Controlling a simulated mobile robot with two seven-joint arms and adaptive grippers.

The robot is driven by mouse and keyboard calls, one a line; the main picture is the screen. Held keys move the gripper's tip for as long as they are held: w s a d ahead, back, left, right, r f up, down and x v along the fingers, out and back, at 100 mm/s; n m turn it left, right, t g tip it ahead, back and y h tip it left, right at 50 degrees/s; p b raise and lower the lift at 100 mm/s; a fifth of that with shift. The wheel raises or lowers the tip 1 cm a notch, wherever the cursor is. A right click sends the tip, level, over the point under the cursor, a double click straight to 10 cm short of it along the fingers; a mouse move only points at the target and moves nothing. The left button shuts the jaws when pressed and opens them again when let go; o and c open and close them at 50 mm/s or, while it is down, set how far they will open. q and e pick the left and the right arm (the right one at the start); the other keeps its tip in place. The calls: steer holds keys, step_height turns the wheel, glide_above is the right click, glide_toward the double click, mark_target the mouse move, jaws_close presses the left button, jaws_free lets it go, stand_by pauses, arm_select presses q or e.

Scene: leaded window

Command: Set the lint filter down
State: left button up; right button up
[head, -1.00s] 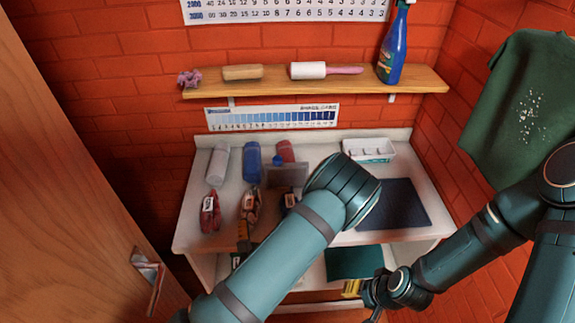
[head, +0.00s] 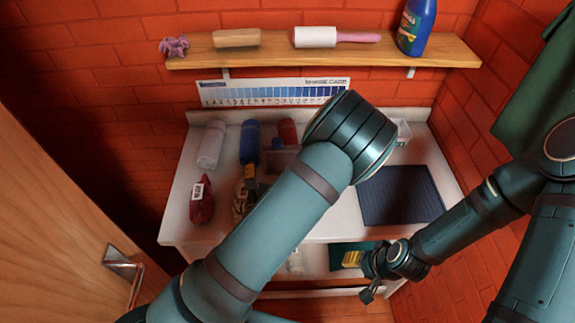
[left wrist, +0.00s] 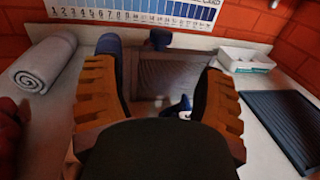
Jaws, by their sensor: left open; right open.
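A grey mesh panel, which looks like the lint filter (left wrist: 165,75), is on the white counter between the open orange fingers of my left gripper (left wrist: 160,72). A small blue part shows at its far edge. In the head view the filter (head: 280,158) shows only partly beside my left arm. My left gripper (head: 247,182) is mostly hidden there. I cannot tell whether a finger touches the filter. My right gripper (head: 370,290) is open and empty, low in front of the counter.
Rolled grey (head: 211,145), blue (head: 249,142) and red (head: 287,131) towels lie along the counter's back. A tagged red item (head: 201,200) is at left. A white tray (left wrist: 245,60) and dark ribbed mat (head: 402,195) are at right. A wooden shelf (head: 440,55) is above.

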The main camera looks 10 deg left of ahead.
mark_target(276, 147)
arm_select(q)
steer(key=shift+w+a+r+b, duration=0.1)
steer(key=shift+w+a+b, duration=0.05)
steer(key=shift+w, duration=1.4)
steer(key=shift+w+a+r+b, duration=0.1)
steer(key=shift+w+b, duration=0.1)
steer(key=shift+w, duration=1.3)
steer(key=shift+w+a+r+b, duration=0.1)
steer(key=shift+w+a+b, duration=0.05)
steer(key=shift+w, duration=1.4)
jaws_close()
